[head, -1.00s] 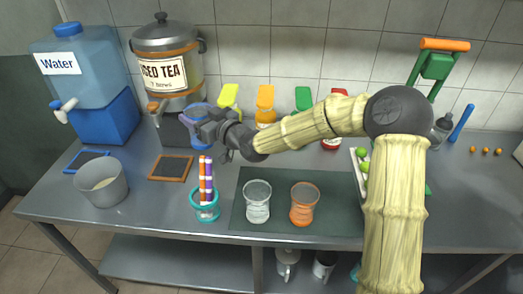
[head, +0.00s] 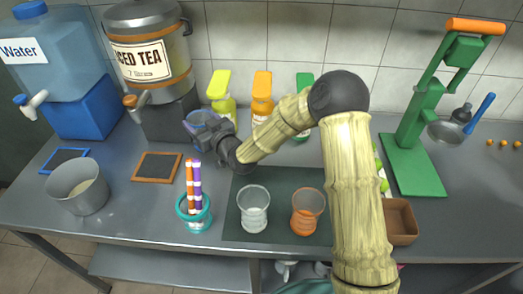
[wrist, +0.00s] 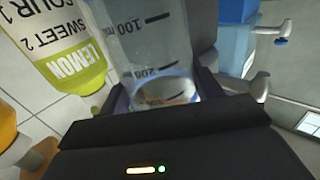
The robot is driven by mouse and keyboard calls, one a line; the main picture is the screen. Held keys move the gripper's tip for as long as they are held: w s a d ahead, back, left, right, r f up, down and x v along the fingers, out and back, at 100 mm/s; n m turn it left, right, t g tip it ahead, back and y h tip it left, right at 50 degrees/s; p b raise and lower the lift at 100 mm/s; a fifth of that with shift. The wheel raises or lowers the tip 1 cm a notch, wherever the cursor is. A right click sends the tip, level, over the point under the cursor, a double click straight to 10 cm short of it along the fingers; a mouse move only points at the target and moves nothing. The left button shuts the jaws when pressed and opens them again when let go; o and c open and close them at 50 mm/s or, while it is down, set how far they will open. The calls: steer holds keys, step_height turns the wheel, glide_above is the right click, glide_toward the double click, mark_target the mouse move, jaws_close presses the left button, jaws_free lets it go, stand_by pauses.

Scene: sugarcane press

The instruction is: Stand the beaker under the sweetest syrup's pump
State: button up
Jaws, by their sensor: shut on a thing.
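My gripper (head: 216,130) is shut on the beaker (head: 201,120), a clear vessel with a blue-violet rim, held above the counter in front of the iced tea dispenser. The wrist view shows the beaker (wrist: 143,42) between the jaws, with 100 and 200 marks. The yellow lemon syrup bottle (head: 224,103) stands behind and right of the gripper. Its label (wrist: 60,38) in the wrist view reads LEMON and SWEET 2. An orange syrup bottle (head: 262,100) and a green-pump bottle (head: 304,82) stand to its right. My arm hides the space further right.
A dark mat (head: 275,232) carries a clear glass (head: 254,209) and an orange glass (head: 307,212). A teal cup (head: 194,214) holds straws. A grey pot (head: 77,187), an orange-framed slate (head: 157,167), the water dispenser (head: 60,65) and a green press (head: 415,160) stand around.

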mark_target(258, 120)
steer(key=d+p, duration=0.2)
steer(key=d, duration=1.4)
steer(key=shift+w+d, duration=0.35)
steer(key=shift+w, duration=0.1)
steer(key=f, duration=0.1)
steer(key=d+f, duration=0.1)
steer(key=f, duration=0.1)
steer(key=shift+d+f, duration=0.1)
steer(key=shift+f, duration=0.05)
steer(key=shift+f, duration=0.2)
steer(key=o, duration=0.9)
steer(key=shift+c, duration=0.2)
steer(key=shift+o, duration=0.4)
